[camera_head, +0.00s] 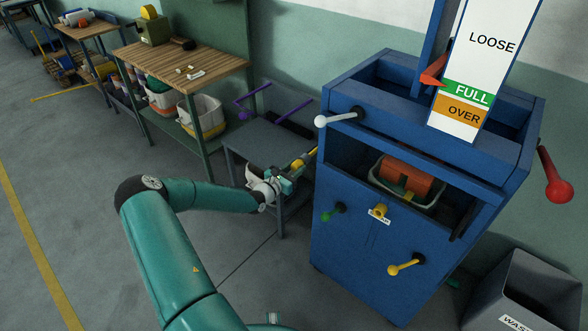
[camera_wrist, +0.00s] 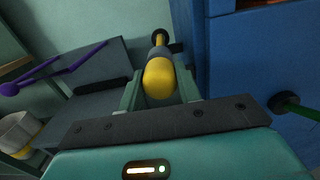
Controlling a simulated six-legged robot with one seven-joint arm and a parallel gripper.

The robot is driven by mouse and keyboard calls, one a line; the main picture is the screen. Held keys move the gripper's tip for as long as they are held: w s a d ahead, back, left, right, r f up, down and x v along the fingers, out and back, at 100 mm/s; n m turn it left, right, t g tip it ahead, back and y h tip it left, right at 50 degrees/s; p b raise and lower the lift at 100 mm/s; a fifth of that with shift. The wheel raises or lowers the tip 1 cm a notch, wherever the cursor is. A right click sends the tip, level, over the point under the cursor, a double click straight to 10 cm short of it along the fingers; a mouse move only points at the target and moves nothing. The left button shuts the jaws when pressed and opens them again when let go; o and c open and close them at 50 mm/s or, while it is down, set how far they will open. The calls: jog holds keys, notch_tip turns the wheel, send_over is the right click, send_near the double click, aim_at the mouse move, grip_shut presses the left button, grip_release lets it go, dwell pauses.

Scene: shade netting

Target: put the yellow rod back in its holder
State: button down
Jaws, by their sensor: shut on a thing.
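The yellow rod (camera_wrist: 160,78) is between the fingers of my gripper (camera_wrist: 160,88), which is shut on it. Its thick rounded end faces the wrist camera; a grey band and a thinner yellow end lie beyond. A dark round part (camera_wrist: 175,47) lies beside the far end; I cannot tell whether they touch. In the head view, the rod (camera_head: 312,154) shows just past my gripper (camera_head: 294,168), left of the blue machine (camera_head: 345,225). I cannot make out which part is the rod's holder.
The blue machine has a white lever (camera_head: 338,118), a green knob (camera_head: 332,210) and a yellow lever (camera_head: 405,265). A grey table with purple levers (camera_head: 285,108) stands behind my gripper.

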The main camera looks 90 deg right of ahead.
jog(key=shift+s+d, duration=0.25)
jog(key=c, duration=0.9)
grip_release()
jog(key=v, duration=1.3)
jog(key=shift+w+a, duration=0.25)
jog(key=shift+w, duration=0.05)
